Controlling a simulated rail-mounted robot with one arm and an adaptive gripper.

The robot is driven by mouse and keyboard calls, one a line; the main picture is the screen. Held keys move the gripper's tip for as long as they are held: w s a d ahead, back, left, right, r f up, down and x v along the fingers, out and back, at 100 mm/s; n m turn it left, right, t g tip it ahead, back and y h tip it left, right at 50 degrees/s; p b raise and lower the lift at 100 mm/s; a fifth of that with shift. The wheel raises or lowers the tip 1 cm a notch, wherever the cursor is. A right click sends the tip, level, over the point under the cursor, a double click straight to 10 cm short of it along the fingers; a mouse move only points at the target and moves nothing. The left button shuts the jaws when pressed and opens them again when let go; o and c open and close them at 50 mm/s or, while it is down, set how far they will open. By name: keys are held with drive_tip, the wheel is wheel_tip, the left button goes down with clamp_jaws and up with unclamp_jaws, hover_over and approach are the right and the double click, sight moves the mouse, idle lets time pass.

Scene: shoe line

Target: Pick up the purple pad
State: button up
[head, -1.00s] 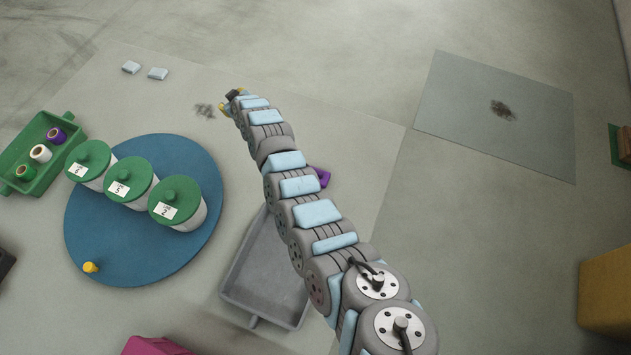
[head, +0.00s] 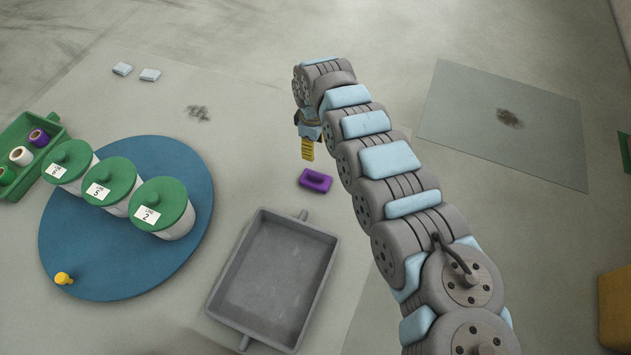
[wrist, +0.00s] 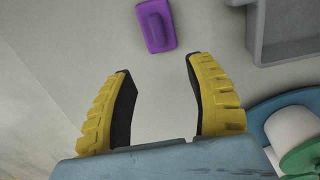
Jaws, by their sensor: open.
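The purple pad (head: 315,180) lies flat on the table, just beyond the far end of the grey tray, with a raised grip on top. In the wrist view the pad (wrist: 157,25) is at the top, ahead of and between the line of my fingers. My gripper (wrist: 158,80) is open with nothing between its yellow, black-lined fingers. In the head view my gripper (head: 307,150) points down just behind the pad, apart from it; one yellow finger shows clearly there.
The empty grey tray (head: 322,238) is close in front of the pad. A blue round board (head: 90,285) with several green-lidded jars (head: 160,208) stands at left. A green tray of spools (head: 50,160) is at far left. The table around the pad is otherwise clear.

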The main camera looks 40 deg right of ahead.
drive_tip(key=b, duration=0.4)
hover_over(315, 174)
drive_tip(key=f, duration=1)
drive_tip(key=shift+w+a+f, duration=0.1)
drive_tip(key=shift+a+f, duration=0.05)
drive_tip(key=shift+a, duration=0.15)
drive_tip(key=shift+d+f+b, duration=0.2)
drive_tip(key=shift+f+b, duration=0.65)
drive_tip(key=shift+f, duration=0.65)
drive_tip(key=shift+d+f+b, duration=0.15)
drive_tip(key=shift+f+b, duration=0.65)
drive_tip(key=shift+f, duration=0.65)
drive_tip(key=shift+r, duration=0.1)
drive_tip(key=shift+c, duration=0.2)
clamp_jaws()
